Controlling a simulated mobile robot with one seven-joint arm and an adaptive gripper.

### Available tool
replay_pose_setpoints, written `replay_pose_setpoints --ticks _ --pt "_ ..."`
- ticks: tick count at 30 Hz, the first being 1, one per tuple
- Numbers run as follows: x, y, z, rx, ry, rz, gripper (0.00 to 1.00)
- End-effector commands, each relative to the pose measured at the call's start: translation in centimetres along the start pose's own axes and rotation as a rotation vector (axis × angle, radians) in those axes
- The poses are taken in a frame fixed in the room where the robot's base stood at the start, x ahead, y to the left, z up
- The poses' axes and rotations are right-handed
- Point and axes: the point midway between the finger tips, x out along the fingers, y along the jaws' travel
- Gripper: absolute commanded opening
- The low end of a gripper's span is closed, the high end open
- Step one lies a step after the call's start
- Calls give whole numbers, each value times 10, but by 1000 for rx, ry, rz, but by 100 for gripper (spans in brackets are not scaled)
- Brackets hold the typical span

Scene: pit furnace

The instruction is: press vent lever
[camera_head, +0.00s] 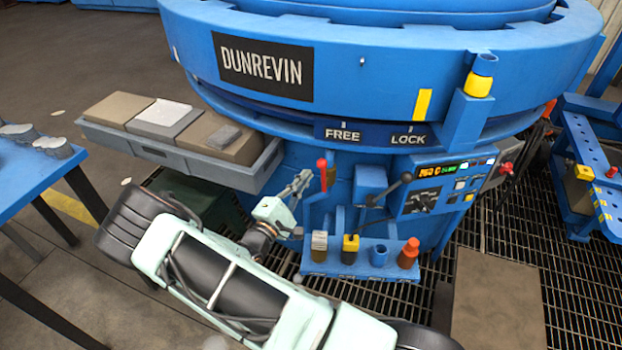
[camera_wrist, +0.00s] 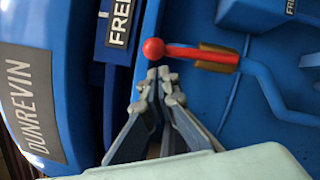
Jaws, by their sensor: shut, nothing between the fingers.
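A lever with a red ball knob (camera_head: 322,163) and a red rod stands on the front of the blue furnace, below the FREE label. In the wrist view the red-knobbed lever (camera_wrist: 154,48) has a brass-coloured collar on its rod. No label marks it as the vent lever. My gripper (camera_head: 306,176) is shut and empty, just left of the lever in the head view. In the wrist view my gripper's fingertips (camera_wrist: 158,74) are right below the red knob; I cannot tell whether they touch it.
A black-knobbed lever (camera_head: 407,178) and a control panel (camera_head: 449,184) are right of the lever. A blue rack (camera_head: 362,270) with several coloured pieces sits below. A grey tray (camera_head: 240,175) with blocks juts out at left. A blue table (camera_head: 40,190) stands far left.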

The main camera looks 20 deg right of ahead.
Motion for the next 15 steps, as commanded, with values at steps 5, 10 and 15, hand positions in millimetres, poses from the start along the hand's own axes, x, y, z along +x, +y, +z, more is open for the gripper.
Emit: replay_pose_setpoints --ticks 5,10,15 --pt "-39 0 -9 -2 4 -1 0" --pt "-76 0 -9 -2 3 -1 0" --pt "-98 -1 -9 -1 2 -2 0"
